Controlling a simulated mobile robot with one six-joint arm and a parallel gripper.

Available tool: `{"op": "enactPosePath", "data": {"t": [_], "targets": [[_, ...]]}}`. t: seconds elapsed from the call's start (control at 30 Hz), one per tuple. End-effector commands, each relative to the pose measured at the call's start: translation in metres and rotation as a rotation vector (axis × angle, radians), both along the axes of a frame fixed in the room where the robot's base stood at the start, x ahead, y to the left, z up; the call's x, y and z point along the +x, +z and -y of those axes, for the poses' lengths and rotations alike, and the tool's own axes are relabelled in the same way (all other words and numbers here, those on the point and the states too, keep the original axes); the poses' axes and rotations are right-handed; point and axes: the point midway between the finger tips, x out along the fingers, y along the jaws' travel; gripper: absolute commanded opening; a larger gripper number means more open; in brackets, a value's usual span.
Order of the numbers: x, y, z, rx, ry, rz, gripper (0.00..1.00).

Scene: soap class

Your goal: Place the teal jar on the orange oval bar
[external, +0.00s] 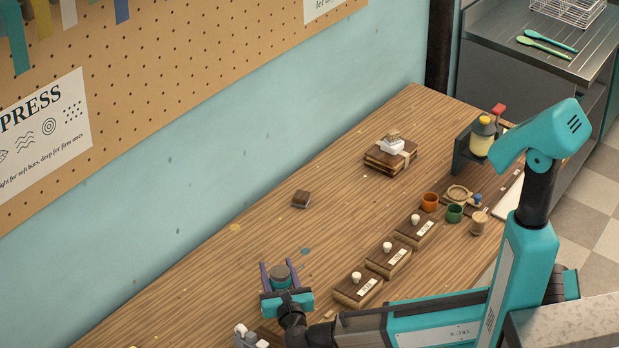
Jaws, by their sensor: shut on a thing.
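My gripper (283,278) is at the lower middle of the external view, over the near-left part of the wooden table. Its two purple fingers are closed around a jar with a dark, round grey-teal top (281,271). The jar looks upright; its lower part is hidden by the teal gripper body, and I cannot tell whether it touches the table. I cannot make out an orange oval bar in this view.
Wooden blocks with white knobs (371,291) stand in a row right of my gripper. Farther back are an orange cup (430,201), a green cup (454,213) and a dispenser (482,138). The table's left-middle is mostly clear.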

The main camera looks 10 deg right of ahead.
Motion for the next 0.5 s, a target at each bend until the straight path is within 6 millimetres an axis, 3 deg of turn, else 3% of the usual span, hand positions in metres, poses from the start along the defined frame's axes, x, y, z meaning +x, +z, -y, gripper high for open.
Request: {"op": "enactPosePath", "data": {"t": [0.5], "targets": [[-0.0001,-0.0081,0.0002,0.0,0.0,0.001,0.18]]}}
